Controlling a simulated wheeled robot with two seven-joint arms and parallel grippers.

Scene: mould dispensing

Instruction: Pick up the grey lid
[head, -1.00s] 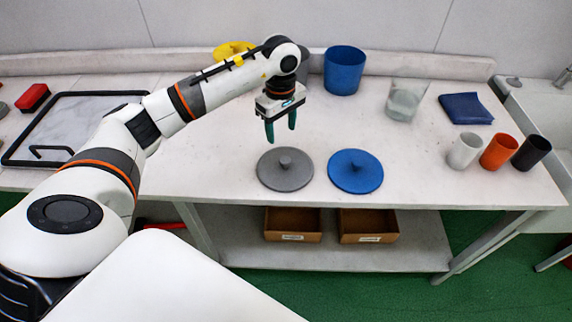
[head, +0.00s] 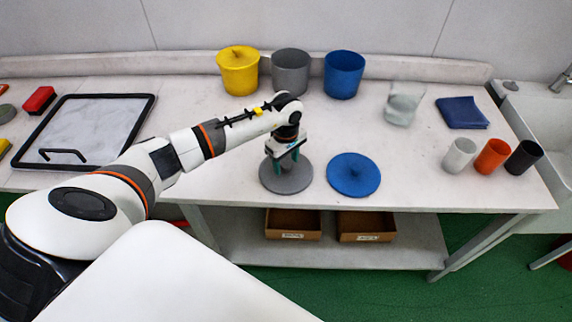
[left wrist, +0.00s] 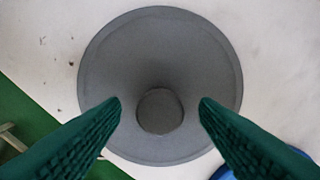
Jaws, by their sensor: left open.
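The grey lid (head: 287,182) is a round disc with a central knob, lying flat on the white table near its front edge. My left gripper (head: 287,163) is over the lid in the head view and hides its knob there. In the left wrist view the lid (left wrist: 160,50) fills the middle, and its knob (left wrist: 160,111) sits between the two green fingers. The left gripper (left wrist: 160,108) is open, with a gap on either side of the knob. My right gripper is not in view.
A blue lid (head: 354,174) lies close to the right of the grey one. Yellow (head: 239,74), grey (head: 291,70) and blue (head: 344,75) buckets stand at the back. A black-rimmed tray (head: 150,108) is at the left.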

